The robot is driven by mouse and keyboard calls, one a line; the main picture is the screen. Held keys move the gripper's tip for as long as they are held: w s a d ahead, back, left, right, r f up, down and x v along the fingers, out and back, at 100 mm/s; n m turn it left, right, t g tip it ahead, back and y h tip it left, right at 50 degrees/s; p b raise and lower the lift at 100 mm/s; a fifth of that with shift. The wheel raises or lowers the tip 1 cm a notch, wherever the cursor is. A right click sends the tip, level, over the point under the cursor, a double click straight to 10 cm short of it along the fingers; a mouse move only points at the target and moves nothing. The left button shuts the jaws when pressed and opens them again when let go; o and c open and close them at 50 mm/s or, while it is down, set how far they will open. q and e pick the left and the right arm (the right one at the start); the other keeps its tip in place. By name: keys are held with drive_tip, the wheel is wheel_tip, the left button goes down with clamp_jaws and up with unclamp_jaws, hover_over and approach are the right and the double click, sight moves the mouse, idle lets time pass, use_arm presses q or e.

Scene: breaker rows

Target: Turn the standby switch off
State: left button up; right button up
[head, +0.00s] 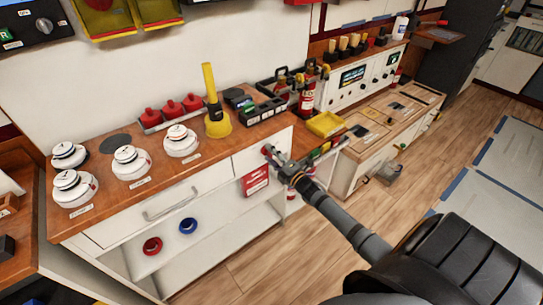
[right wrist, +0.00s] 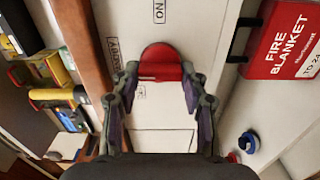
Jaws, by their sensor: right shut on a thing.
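The standby switch is a red round knob (right wrist: 160,58) with a raised bar across it, on the white cabinet front. In the right wrist view an ON label (right wrist: 158,11) is above it, and a label that looks like STANDBY (right wrist: 112,52) is to its left. Another small label below left is partly covered by a finger. My right gripper (right wrist: 160,84) is shut on the red knob, a finger on each side. In the head view my right gripper (head: 273,157) is at the cabinet's right end and mostly hides the knob. My left gripper is not in view.
A red fire blanket case (head: 256,181) hangs close to my right gripper. Red and blue tape rolls (head: 188,226) are on the shelf.

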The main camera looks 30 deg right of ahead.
drive_tip(key=shift+f+n, duration=0.1)
drive_tip(key=shift+n, duration=0.2)
drive_tip(key=o, duration=1.1)
drive_tip(key=shift+o, duration=0.2)
drive_tip(key=s, duration=1.2)
drive_tip(key=shift+d, duration=0.45)
